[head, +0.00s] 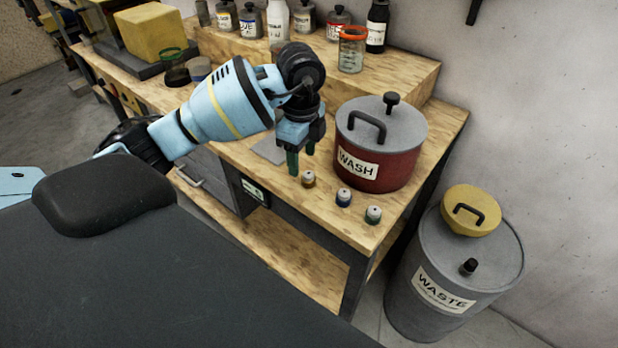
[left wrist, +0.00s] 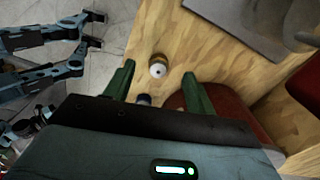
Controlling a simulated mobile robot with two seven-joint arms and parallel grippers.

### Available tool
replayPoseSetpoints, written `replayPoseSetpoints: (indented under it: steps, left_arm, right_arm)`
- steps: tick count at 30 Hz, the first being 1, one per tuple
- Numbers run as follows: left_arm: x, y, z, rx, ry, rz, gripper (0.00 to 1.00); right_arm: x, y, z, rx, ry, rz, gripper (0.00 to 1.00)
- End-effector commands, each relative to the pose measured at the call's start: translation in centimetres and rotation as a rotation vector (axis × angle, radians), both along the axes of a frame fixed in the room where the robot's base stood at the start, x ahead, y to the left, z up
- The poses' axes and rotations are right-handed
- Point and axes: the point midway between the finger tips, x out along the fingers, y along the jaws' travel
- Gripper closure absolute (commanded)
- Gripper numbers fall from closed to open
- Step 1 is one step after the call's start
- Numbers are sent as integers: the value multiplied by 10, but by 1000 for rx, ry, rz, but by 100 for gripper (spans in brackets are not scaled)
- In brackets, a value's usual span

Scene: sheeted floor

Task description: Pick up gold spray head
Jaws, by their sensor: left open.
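The gold spray head (head: 308,179) is a small gold cap with a white top. It stands upright on the wooden bench near its front edge. My left gripper (head: 301,161) is open just to the left of it and points down, with green fingers. In the left wrist view the gold spray head (left wrist: 158,68) lies between and beyond the two open fingertips of the left gripper (left wrist: 158,82), touching neither as far as I can see. A blue spray head (head: 343,197) and a green one (head: 373,214) stand to its right. My right gripper is not in the head view.
The red WASH pot (head: 377,150) stands right behind the spray heads. A grey WASTE drum (head: 455,265) with a yellow lid (head: 470,210) is on the floor at right. Several bottles and a jar (head: 351,52) line the raised shelf (head: 400,75).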

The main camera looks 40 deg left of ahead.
Motion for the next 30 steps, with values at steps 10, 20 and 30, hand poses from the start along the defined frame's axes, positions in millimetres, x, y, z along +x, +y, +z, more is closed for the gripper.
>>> replayPoseSetpoints:
  steps: [10,20,30]
  left_arm:
    - [1,-11,-35,0,4,-1,45]
    - [2,-10,-51,-1,-1,-1,45]
    - [2,-10,-51,-1,-1,-1,84]
  right_arm:
    - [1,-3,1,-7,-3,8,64]
    - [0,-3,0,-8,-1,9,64]
    - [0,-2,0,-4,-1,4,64]
